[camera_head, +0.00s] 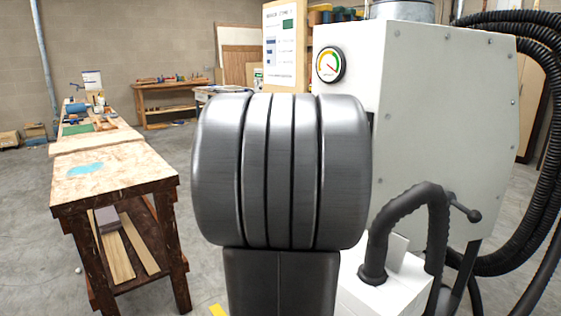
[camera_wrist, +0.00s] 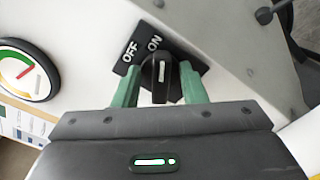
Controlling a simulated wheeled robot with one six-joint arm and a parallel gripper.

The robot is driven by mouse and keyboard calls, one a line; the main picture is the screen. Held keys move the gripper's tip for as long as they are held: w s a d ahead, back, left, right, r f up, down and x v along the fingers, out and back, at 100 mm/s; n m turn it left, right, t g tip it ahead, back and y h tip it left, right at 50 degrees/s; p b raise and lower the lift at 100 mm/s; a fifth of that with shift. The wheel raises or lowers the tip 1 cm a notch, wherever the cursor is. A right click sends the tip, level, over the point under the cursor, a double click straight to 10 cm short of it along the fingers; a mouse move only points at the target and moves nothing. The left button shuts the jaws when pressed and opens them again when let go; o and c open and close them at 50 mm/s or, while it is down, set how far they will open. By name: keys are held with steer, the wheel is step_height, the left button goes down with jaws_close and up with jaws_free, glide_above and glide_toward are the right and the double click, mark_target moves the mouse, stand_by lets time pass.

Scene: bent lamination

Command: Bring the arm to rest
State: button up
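In the wrist view my gripper (camera_wrist: 160,83) has its two green fingers spread, one on each side of a black rotary knob (camera_wrist: 161,70). The fingers look parted around the knob; whether either touches it is hard to tell. The knob sits on a black plate (camera_wrist: 124,68) lettered OFF and ON, and its top end lies just under the word ON. In the head view my dark arm link fills the middle; my gripper and the knob are hidden behind it.
The pale machine cabinet (camera_head: 440,130) stands close on the right, with a dial gauge (camera_head: 330,64), a bent black hose (camera_head: 400,205) and thick ribbed hoses (camera_head: 535,210). A wooden workbench (camera_head: 115,185) is at left. Open floor (camera_head: 200,240) lies between.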

steer(key=n+p, duration=0.1)
steer(key=p, duration=0.2)
steer(key=n+p, duration=0.2)
steer(key=p, duration=0.1)
steer(key=n+p, duration=0.1)
steer(key=p, duration=0.2)
steer(key=shift+a+r+n, duration=0.1)
steer(key=shift+r+n, duration=0.15)
steer(key=shift+n, duration=0.15)
